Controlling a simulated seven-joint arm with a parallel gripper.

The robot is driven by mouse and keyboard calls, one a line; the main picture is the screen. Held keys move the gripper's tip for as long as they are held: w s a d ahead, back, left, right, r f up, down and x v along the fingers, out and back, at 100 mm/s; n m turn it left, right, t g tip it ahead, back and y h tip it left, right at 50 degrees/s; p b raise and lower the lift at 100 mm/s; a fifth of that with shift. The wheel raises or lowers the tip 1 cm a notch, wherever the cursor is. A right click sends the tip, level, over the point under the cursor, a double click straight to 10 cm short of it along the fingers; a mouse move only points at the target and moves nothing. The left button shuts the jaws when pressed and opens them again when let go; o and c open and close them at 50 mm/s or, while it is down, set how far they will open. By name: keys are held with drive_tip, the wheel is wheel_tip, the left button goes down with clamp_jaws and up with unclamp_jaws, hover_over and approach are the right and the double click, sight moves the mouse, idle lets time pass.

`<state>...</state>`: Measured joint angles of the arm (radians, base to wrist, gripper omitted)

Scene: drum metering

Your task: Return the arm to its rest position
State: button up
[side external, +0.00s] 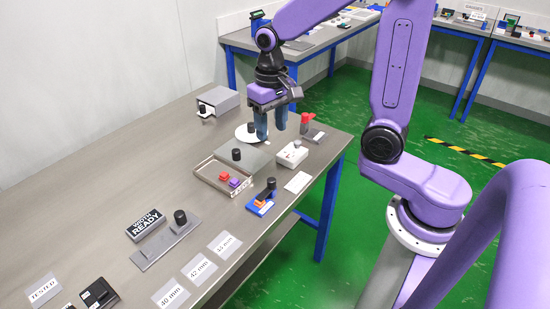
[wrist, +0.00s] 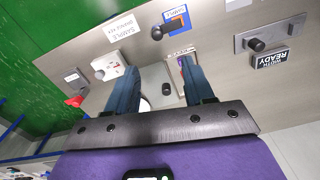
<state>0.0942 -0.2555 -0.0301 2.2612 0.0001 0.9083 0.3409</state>
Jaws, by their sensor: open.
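My gripper (side external: 271,123) hangs above the far part of the grey table (side external: 165,130), with its two blue fingers pointing down. In the wrist view my gripper (wrist: 160,80) shows its fingers spread apart with nothing held between them. Below it in the side view is a round white disc (side external: 243,138) with a black knob on it. A grey plate with a black knob (side external: 237,154) lies just in front, at the back of a shallow tray (side external: 197,171) holding a red and a purple block. My fingers are clear of these things as far as I can tell.
A white box (side external: 292,155), a red-handled fixture (side external: 307,122) and a blue fixture (side external: 262,204) stand along the right edge. A grey box (side external: 219,101) sits at the back. A READY sign (side external: 146,224), a grey slide plate (side external: 160,246) and label cards lie in front.

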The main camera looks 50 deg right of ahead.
drive_tip(key=s+a+n, duration=0.2)
drive_tip(key=s+n, duration=1.2)
drive_tip(key=s, duration=0.7)
drive_tip(key=shift+s+a+n, duration=0.2)
drive_tip(key=shift+a+n, duration=0.1)
drive_tip(key=shift+r, duration=0.1)
